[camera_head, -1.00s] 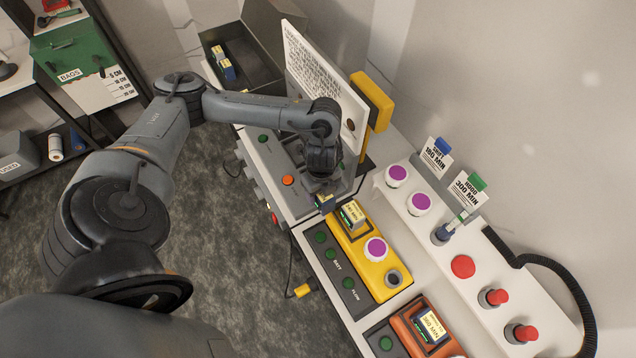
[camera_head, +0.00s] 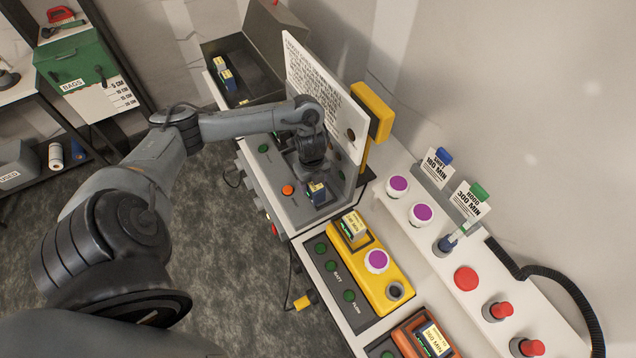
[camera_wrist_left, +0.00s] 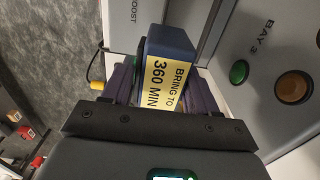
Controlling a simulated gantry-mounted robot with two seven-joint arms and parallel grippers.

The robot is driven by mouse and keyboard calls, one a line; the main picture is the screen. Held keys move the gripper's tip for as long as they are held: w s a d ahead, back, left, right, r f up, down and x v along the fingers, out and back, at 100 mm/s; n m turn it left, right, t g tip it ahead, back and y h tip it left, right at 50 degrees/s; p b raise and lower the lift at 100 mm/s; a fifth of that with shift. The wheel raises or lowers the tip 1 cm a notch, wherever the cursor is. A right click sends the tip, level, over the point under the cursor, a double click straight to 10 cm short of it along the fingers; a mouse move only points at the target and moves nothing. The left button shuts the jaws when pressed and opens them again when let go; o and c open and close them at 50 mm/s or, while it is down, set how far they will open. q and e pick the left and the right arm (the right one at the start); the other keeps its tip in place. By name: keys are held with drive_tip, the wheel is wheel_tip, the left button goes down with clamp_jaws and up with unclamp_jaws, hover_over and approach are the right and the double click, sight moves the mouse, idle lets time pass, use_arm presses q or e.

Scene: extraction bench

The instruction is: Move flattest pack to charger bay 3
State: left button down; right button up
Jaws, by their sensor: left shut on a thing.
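My left gripper (camera_head: 314,180) is shut on a dark blue pack (camera_head: 317,193) at the near end of the grey charger (camera_head: 295,208). In the left wrist view the pack (camera_wrist_left: 170,45) sits between both fingers, its yellow label reading "BRING TO 360 MIN". A grey face lettered "BAY", with a digit that looks like 3 (camera_wrist_left: 258,35), is right of the pack there, with a green button (camera_wrist_left: 239,72) and a dark amber disc (camera_wrist_left: 293,87). I cannot tell whether the pack touches the charger. My right gripper is not in view.
A white text board (camera_head: 322,95) stands behind the charger. A yellow unit (camera_head: 371,272) holds another labelled pack (camera_head: 354,224); an orange unit (camera_head: 410,345) holds one too. A dark tray (camera_head: 245,75) with packs lies at the far end. A shelf (camera_head: 430,225) carries knobs and flags.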

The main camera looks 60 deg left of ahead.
use_arm(q)
drive_tip(key=w+a+f, duration=0.1)
drive_tip(key=f, duration=0.1)
drive_tip(key=w+a+f+b, duration=0.2)
drive_tip(key=f, duration=0.1)
drive_tip(key=shift+w+a+f, duration=0.1)
drive_tip(key=shift+w+f, duration=0.25)
drive_tip(key=shift+w, duration=0.05)
drive_tip(key=shift+f, duration=0.65)
drive_tip(key=shift+f, duration=0.1)
drive_tip(key=shift+c, duration=1.5)
unclamp_jaws()
drive_tip(key=shift+a, duration=0.1)
wheel_tip(320, 180, up, 12)
drive_tip(key=p, duration=0.4)
